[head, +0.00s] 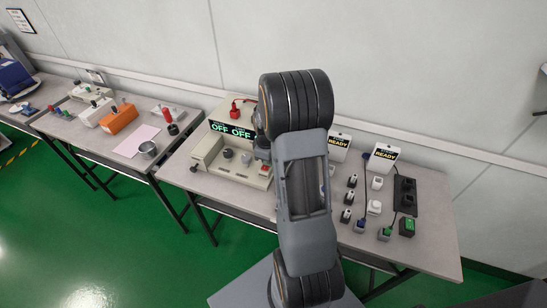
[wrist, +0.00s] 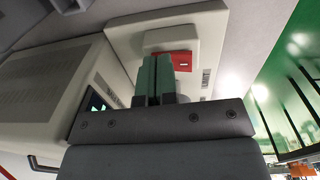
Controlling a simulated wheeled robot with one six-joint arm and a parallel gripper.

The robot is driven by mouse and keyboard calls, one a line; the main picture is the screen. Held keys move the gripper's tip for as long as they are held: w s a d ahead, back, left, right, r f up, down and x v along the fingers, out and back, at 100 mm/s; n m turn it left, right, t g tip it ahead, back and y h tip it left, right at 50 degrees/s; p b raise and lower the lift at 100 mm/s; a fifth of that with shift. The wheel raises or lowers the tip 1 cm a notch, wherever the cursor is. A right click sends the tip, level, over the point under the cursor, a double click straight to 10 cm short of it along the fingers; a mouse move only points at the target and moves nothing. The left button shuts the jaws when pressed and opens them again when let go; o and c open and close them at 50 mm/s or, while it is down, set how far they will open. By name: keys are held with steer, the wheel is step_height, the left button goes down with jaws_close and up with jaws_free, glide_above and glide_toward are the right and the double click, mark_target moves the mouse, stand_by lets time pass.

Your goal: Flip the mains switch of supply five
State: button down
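In the wrist view a red rocker switch (wrist: 182,60) sits in a pale housing (wrist: 205,38) of a beige unit. My gripper (wrist: 154,62) has its two green-grey fingers together, with only a thin dark line between them. The fingertips overlap the left part of the red switch; I cannot tell whether they touch it. In the head view a beige bench unit (head: 208,150) has a display (head: 232,130) reading OFF OFF. My arm covers its right side and hides the fingertips there. No number five is legible.
To the right on the same table (head: 435,210) are READY signs (head: 382,154), small black and white units and a black socket block (head: 405,195). A red plug (head: 235,107) sits behind the display.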

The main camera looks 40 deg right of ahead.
mark_target(266, 168)
steer(key=shift+s+a+f, duration=0.35)
steer(key=shift+s+a, duration=0.05)
steer(key=shift+s+a+r, duration=0.1)
steer(key=shift+s+a, duration=0.1)
steer(key=shift+a, duration=0.25)
step_height(266, 168, up, 14)
steer(key=p, duration=0.3)
steer(key=shift+r, duration=0.25)
stand_by(0.3)
